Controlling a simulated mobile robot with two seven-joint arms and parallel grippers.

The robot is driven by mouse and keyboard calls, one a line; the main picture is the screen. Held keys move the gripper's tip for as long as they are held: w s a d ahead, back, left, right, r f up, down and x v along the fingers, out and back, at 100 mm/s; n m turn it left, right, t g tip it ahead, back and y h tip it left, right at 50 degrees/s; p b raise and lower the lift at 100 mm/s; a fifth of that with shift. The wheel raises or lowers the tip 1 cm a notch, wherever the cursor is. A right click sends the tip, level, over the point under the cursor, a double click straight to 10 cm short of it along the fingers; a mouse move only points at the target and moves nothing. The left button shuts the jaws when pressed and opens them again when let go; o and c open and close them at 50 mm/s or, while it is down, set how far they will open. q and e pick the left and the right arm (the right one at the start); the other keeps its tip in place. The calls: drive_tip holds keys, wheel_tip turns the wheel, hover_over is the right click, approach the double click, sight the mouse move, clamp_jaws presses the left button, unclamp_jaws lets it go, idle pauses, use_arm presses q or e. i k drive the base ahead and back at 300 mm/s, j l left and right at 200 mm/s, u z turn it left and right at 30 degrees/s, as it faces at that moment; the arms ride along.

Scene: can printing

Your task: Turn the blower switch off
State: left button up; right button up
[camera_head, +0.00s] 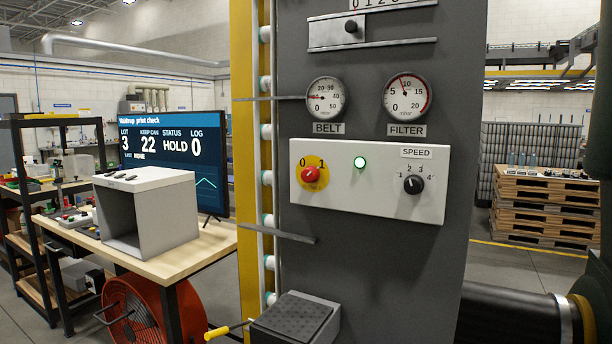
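A red rotary switch (310,174) on a yellow disc sits at the left of a white control panel (385,208). It has marks 0 and 1 above it and small lettering below that I cannot read. I cannot tell which mark the red knob points to. A green lamp (360,163) in the middle of the panel looks lit. Neither of my grippers is in view, and nothing touches the switch.
BELT (326,98) and FILTER (409,94) gauges sit above the panel on a grey cabinet (345,258). A dark padded box (296,318) and a yellow-handled lever (222,331) are below. A workbench (165,262) with a screen (205,135) stands left. The space before the panel is clear.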

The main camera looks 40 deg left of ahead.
sight(311, 173)
drive_tip(key=j+z, duration=0.2)
drive_tip(key=j, duration=0.5)
drive_tip(key=i+j+z, duration=0.15)
drive_tip(key=j, duration=0.6)
drive_tip(key=k+j+z, duration=0.2)
drive_tip(key=j, duration=0.5)
drive_tip(key=j+z, duration=0.2)
drive_tip(key=j, duration=0.55)
drive_tip(key=k+j+z, duration=0.15)
drive_tip(key=j, duration=0.6)
drive_tip(key=i, duration=0.05)
